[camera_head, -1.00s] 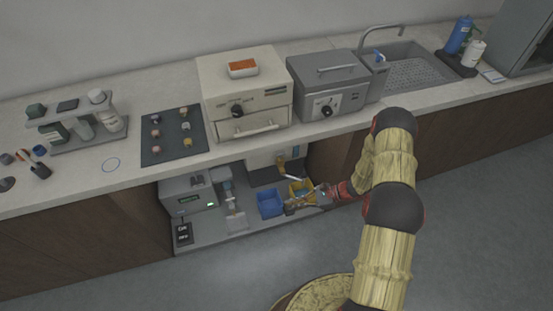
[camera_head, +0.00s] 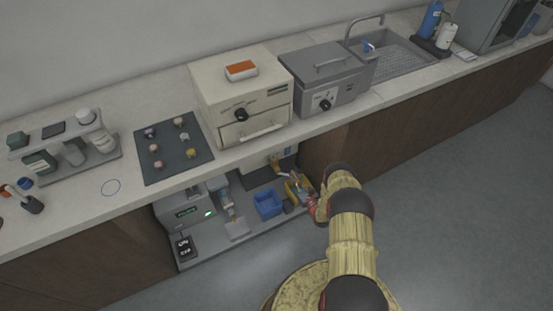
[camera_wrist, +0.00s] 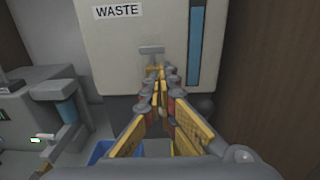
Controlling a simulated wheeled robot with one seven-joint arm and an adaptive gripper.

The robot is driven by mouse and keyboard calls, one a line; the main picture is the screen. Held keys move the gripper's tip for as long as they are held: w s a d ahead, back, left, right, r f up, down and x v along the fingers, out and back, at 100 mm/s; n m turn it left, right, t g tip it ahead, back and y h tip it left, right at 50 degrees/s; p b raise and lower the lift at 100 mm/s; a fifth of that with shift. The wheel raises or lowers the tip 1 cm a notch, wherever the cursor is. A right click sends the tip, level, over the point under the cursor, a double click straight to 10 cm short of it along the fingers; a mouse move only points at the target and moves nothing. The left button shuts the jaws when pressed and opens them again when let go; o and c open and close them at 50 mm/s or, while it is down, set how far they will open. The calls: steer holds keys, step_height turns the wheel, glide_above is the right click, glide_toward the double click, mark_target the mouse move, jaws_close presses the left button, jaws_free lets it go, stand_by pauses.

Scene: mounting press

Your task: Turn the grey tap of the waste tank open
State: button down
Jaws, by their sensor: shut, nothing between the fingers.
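The waste tank (camera_wrist: 135,30) is a pale box with a "WASTE" label and a blue level strip in the wrist view. Its grey tap (camera_wrist: 151,50) shows as a T-shaped handle on the front, with the bar lying level. My gripper (camera_wrist: 160,74) is shut and empty, its fingertips just below the tap in the picture. Whether they touch the tap cannot be told. The fingers hide the tap's lower part. In the head view my gripper (camera_head: 293,184) is low under the counter, in front of the tank (camera_head: 254,161), which is mostly hidden by the counter.
A blue bin (camera_head: 267,204) and a yellow bin (camera_head: 291,195) stand below the tank. A grey device with a green display (camera_head: 187,213) stands to the left. A wooden cabinet wall (camera_wrist: 270,70) stands close on the right. The floor in front is clear.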

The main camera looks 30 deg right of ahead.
steer(key=b, duration=0.5)
glide_toward(278, 153)
steer(key=w, duration=0.5)
steer(key=shift+w+f, duration=0.15)
steer(key=shift+w, duration=0.75)
steer(key=shift+d+n+y, duration=0.1)
steer(key=shift+n+y, duration=0.4)
steer(key=shift+y, duration=0.3)
